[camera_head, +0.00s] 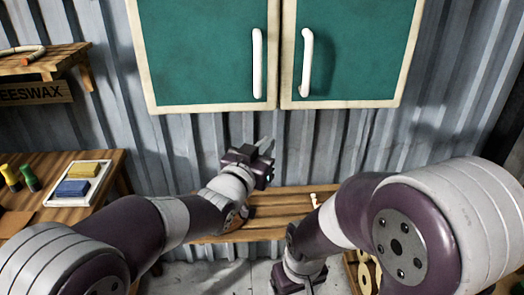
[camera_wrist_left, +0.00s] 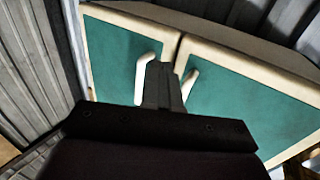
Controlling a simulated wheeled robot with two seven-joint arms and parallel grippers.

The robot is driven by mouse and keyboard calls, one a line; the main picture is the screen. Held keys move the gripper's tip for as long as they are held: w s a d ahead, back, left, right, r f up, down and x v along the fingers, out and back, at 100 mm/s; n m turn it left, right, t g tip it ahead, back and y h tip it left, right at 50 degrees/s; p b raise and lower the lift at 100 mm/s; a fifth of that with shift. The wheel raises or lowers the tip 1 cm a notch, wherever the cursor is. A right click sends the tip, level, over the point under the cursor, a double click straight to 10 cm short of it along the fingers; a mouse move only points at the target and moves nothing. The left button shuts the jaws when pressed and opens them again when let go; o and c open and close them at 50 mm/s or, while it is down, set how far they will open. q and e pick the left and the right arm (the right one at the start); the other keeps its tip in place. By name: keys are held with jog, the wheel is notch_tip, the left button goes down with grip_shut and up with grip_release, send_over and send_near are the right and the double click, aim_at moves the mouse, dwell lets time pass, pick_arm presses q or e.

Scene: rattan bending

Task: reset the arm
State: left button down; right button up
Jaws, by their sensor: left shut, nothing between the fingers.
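My left gripper (camera_head: 262,146) is raised in front of the corrugated wall, below the green cabinet (camera_head: 205,50) and above a wooden bench. Its fingers are shut and empty, and they touch nothing that I can see. In the left wrist view the shut fingers (camera_wrist_left: 160,84) point up at the cabinet doors (camera_wrist_left: 240,95), with the two white handles behind them. My right arm reaches down at the right of the head view. Its gripper (camera_head: 300,286) is only partly seen at the bottom edge, and its fingertips are not clear.
A wooden bench (camera_head: 285,205) runs below the cabinet, with a small white and orange piece (camera_head: 315,200) on it. At left, a table holds a white tray (camera_head: 104,184) with yellow and blue blocks, and bottles (camera_head: 30,178). A shelf (camera_head: 70,58) is above it.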

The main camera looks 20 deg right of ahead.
pick_arm(q)
jog(key=s+a+f+n+g+y, duration=0.1)
jog(key=s+a+f+g+y, duration=0.15)
jog(key=a+f+y, duration=0.4)
jog(key=s+a+f+n+g+y, duration=0.1)
jog(key=s+a+f+g, duration=0.2)
jog(key=f, duration=0.6)
jog(key=s+a+n+g+y+p, duration=0.1)
jog(key=s+a+n+g, duration=0.1)
jog(key=s+a, duration=0.3)
jog(key=s+a+f+n+g+y+p, duration=0.1)
jog(key=s+a, duration=0.4)
jog(key=a, duration=0.8)
jog(key=s+a+f+n+g+y+p, duration=0.1)
jog(key=s+a+n+g+y+p, duration=0.1)
jog(key=s+a, duration=0.3)
jog(key=a+n+g+y, duration=0.1)
jog(key=a, duration=0.3)
jog(key=shift+s+a+f+n, duration=0.15)
jog(key=shift+s+a+n, duration=0.05)
jog(key=shift+s+n, duration=0.15)
